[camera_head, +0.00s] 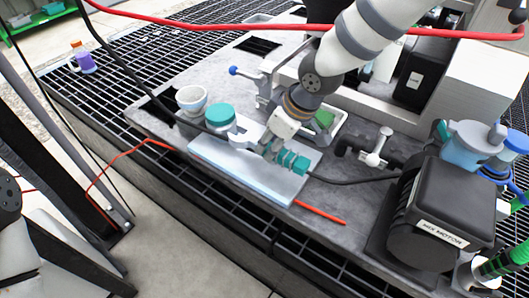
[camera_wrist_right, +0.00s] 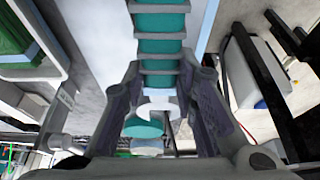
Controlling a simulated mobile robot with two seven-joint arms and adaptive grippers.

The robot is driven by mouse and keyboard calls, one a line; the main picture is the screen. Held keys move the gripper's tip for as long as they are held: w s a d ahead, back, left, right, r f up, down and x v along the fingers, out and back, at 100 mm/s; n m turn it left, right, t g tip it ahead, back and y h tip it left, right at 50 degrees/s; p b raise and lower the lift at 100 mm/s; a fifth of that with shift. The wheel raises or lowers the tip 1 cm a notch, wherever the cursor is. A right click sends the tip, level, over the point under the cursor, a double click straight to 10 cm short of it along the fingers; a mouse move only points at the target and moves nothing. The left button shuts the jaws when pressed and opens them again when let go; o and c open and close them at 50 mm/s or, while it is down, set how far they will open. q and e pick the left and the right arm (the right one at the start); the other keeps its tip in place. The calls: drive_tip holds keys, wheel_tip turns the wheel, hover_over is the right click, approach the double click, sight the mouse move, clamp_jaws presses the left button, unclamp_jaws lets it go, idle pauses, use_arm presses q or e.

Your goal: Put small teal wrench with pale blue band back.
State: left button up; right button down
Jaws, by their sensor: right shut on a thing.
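My right gripper (camera_head: 268,151) comes down from the top onto the pale blue tray (camera_head: 225,165) on the grey bench. It is shut on a teal piece with grey crosswise bars, which I take for the small teal wrench (camera_head: 293,161); it sticks out to the right of the fingers, low over the tray. In the right wrist view the teal piece (camera_wrist_right: 160,46) runs up from between the fingertips (camera_wrist_right: 168,78). A pale strip shows at its near end, but I cannot tell if it is the band. The fingers hide part of the piece. My left gripper is not in view.
A teal-lidded jar (camera_head: 220,115) and a pale bowl (camera_head: 191,98) stand left of the gripper. A green-filled bin (camera_head: 325,121) lies behind it. The black mix motor (camera_head: 440,205) stands at right. A red hose (camera_head: 250,24) crosses above. The tray's left part is bare.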

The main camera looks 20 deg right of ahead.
sight(267, 164)
drive_tip(key=shift+w+a+f, duration=0.15)
drive_tip(key=shift+w+f, duration=0.5)
drive_tip(key=shift+f, duration=0.1)
drive_tip(key=f, duration=0.3)
drive_tip(key=shift+w+f+b, duration=0.3)
drive_tip(key=shift+f+b, duration=0.05)
drive_tip(key=shift+b, duration=0.05)
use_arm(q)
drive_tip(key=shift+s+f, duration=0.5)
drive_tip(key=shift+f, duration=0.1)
use_arm(e)
drive_tip(key=shift+r, duration=0.15)
drive_tip(key=c, duration=1.7)
unclamp_jaws()
drive_tip(key=shift+f, duration=0.25)
drive_tip(key=o, duration=0.4)
